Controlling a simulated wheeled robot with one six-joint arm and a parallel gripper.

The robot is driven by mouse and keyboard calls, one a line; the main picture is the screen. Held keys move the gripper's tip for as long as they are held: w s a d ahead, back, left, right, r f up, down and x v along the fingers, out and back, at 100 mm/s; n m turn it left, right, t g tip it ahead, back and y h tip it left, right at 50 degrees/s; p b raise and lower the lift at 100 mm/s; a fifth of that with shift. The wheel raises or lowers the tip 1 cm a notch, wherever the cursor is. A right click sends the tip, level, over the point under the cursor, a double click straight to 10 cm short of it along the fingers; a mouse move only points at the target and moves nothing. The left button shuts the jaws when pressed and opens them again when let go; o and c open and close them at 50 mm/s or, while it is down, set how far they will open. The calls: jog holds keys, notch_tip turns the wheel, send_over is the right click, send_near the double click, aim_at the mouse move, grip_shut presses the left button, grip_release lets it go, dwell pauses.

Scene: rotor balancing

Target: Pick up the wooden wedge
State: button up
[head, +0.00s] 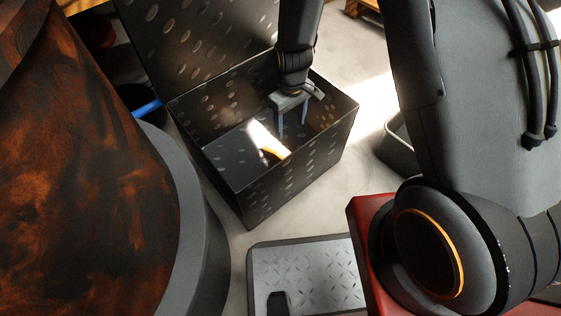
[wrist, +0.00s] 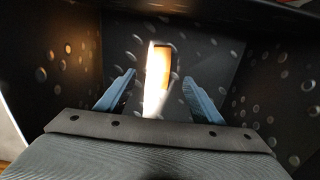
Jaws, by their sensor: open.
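The wooden wedge (head: 275,151) lies on the floor of a dark, open metal box (head: 247,208). It looks orange, with a glaring bright patch beside or across it, so its exact outline is hard to tell. My gripper (head: 291,129) is inside the box, pointing down, with its blue-grey fingers apart and empty. In the wrist view the wedge (wrist: 162,68) shows between and beyond the two open fingertips of my gripper (wrist: 160,76). I cannot tell how far the tips are above it.
A large rusty-brown drum-like body (head: 90,190) fills the left. A grey tread-plate tray (head: 315,270) lies in front. A grey bin (head: 397,148) stands to the right.

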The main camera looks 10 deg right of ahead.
jog(key=n+b, duration=0.1)
jog(key=b, duration=0.5)
send_near(281, 151)
jog(key=f, duration=0.5)
jog(key=shift+s+d+f, duration=0.15)
jog(key=shift+d+f, duration=0.05)
jog(key=shift+d, duration=0.05)
jog(key=shift+a+f+b, duration=0.15)
jog(key=shift+f+b, duration=0.85)
jog(key=shift+f, duration=0.55)
jog(key=shift+a+f+b, duration=0.1)
jog(key=shift+f+b, duration=0.9)
jog(key=shift+f, duration=0.5)
jog(key=shift+r, duration=0.1)
jog(key=c, duration=1.2)
